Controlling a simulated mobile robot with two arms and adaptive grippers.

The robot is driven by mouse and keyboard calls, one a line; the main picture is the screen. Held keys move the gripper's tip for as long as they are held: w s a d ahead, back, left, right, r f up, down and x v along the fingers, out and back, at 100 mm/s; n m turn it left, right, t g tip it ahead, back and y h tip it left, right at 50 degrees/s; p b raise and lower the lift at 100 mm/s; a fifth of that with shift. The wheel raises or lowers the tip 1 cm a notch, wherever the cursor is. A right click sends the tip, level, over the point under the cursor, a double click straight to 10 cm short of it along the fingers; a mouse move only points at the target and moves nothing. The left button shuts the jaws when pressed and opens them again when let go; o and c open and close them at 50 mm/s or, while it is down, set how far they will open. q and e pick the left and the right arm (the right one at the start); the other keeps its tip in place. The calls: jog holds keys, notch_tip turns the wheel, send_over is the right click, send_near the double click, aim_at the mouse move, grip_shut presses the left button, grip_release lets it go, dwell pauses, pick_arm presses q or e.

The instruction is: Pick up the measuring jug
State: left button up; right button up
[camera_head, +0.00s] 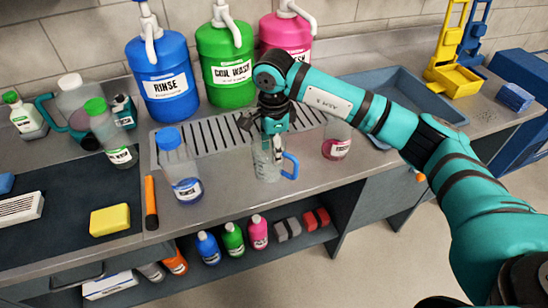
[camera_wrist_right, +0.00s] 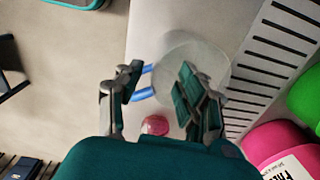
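The measuring jug (camera_head: 266,168) is clear, with a blue handle on its right side, and stands upright on the grey counter in the head view. My right gripper (camera_head: 271,143) points down at the jug and partly hides its upper part. In the right wrist view the jug's round rim (camera_wrist_right: 215,60) shows behind my right gripper (camera_wrist_right: 158,82), whose two fingers are spread apart. The blue handle shows between the fingers, and one finger overlaps the jug's mouth. Whether a finger touches the jug I cannot tell. My left gripper is not in view.
A slotted drain (camera_head: 205,137) and blue, green and pink containers lie behind. The counter's front edge is close in front.

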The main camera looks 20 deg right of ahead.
aim_at(274, 181)
notch_tip(274, 181, down, 7)
jog(key=p, duration=0.2)
jog(key=shift+d+r+p, duration=0.1)
jog(key=shift+r+p, duration=0.05)
jog(key=shift+p, duration=0.25)
jog(key=shift+f, duration=0.65)
grip_shut()
